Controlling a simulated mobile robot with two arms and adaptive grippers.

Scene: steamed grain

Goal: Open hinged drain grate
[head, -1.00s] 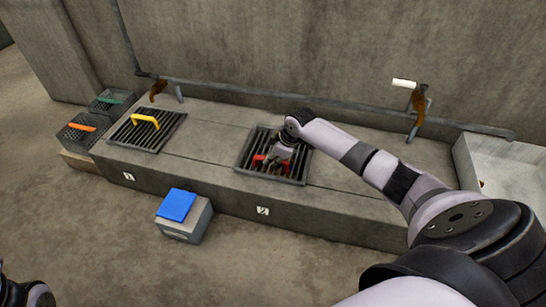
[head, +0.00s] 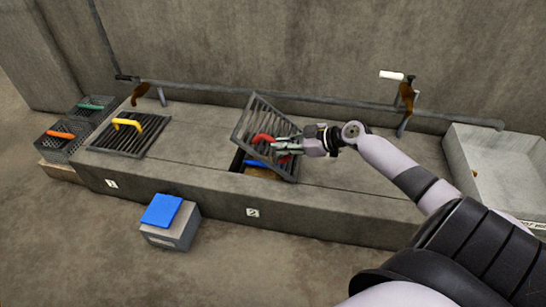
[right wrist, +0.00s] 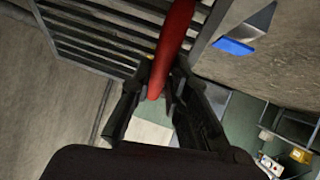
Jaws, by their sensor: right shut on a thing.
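The drain grate number 2 (head: 262,113) is a dark barred panel with a red handle (head: 263,138). It stands tilted up from its opening (head: 237,163) in the concrete ledge. My right gripper (head: 282,147) is shut on the red handle. In the right wrist view the red handle (right wrist: 174,45) runs between the fingers (right wrist: 155,100), with the grate's bars (right wrist: 90,35) behind it. Something blue (head: 254,163) and a brownish surface show inside the opening, partly hidden by the grate. The other grate (head: 150,140), with a yellow handle (head: 127,123), lies flat at the left. My left gripper is not in view.
The concrete ledge (head: 330,205) runs along the wall. A grey box with a blue lid (head: 161,210) stands on the floor in front. Two baskets (head: 62,150) stand at the left, and a pale basin (head: 495,165) at the right. A pipe and brackets line the wall.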

